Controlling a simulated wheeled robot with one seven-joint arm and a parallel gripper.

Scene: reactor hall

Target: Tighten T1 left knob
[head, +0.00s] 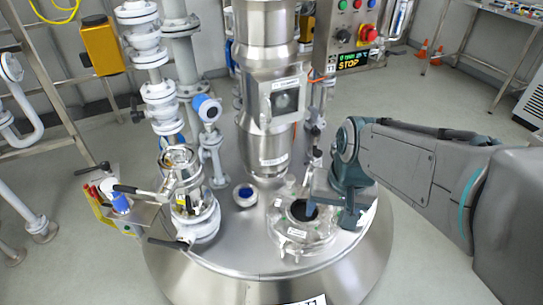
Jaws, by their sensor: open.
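My gripper (325,197) reaches in from the right and sits over the right side of a round metal port (292,238) on the vessel lid. It is open, and I see nothing between its jaws. The port has a dark round opening and several small fittings around its rim. My gripper and wrist hide part of its right side. I cannot tell whether the fingertips touch any fitting.
The steel vessel lid (255,262) carries a tall central column (262,120). Left of it stands a valve assembly (185,190) with black handles. A blue-topped fitting (245,195) lies between. A control box (360,30) with a red button and "STOP" display hangs behind.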

